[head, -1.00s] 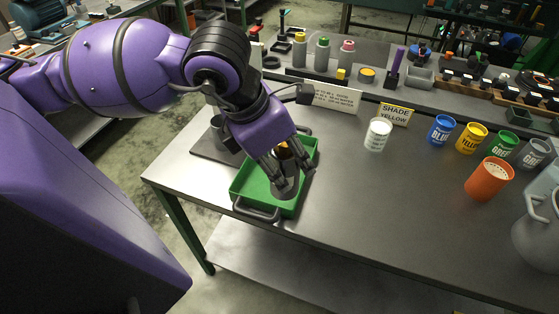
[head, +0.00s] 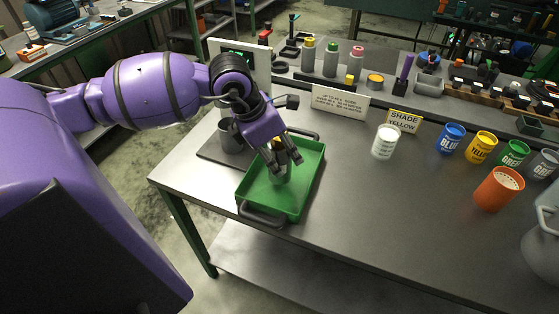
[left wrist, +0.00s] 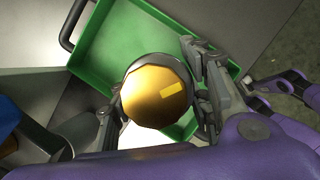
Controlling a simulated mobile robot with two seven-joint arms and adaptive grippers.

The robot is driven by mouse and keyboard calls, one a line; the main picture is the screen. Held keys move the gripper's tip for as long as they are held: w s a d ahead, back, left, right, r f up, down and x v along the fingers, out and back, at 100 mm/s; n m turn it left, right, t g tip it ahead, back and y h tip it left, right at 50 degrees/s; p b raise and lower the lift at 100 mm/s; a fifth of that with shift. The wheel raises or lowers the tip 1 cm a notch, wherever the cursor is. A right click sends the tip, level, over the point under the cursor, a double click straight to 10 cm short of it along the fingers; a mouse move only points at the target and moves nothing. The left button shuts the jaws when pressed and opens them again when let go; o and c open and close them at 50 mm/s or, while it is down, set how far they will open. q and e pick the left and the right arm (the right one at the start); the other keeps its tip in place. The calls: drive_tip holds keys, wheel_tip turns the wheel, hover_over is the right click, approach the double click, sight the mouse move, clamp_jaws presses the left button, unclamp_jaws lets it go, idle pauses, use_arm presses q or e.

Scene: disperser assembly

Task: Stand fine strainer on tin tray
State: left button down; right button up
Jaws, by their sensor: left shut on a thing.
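A green tray (head: 303,180) with dark handles lies at the left part of the workbench; it also shows in the left wrist view (left wrist: 112,45). My left gripper (head: 282,176) points down inside the tray's outline. It is shut on a round piece with a gold top, a dark rim and a small yellow tag (left wrist: 157,92), which looks like the fine strainer. In the head view the fingers hide much of this piece, and I cannot tell whether its base touches the tray floor. My right gripper is not in view.
A grey cup (head: 230,137) stands on a dark plate just left of the tray. A white cup (head: 385,142), an orange perforated cup (head: 497,190) and several coloured labelled cups stand to the right. A sign (head: 340,101) stands behind.

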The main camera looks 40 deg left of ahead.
sight(279, 163)
use_arm(q)
wheel_tip(279, 163, down, 2)
drive_tip(key=shift+w+f, duration=0.1)
drive_tip(key=shift+f, duration=0.6)
drive_tip(key=c, duration=1.3)
unclamp_jaws()
drive_tip(key=shift+f, duration=0.15)
drive_tip(key=shift+c, duration=0.2)
drive_tip(key=o, duration=0.4)
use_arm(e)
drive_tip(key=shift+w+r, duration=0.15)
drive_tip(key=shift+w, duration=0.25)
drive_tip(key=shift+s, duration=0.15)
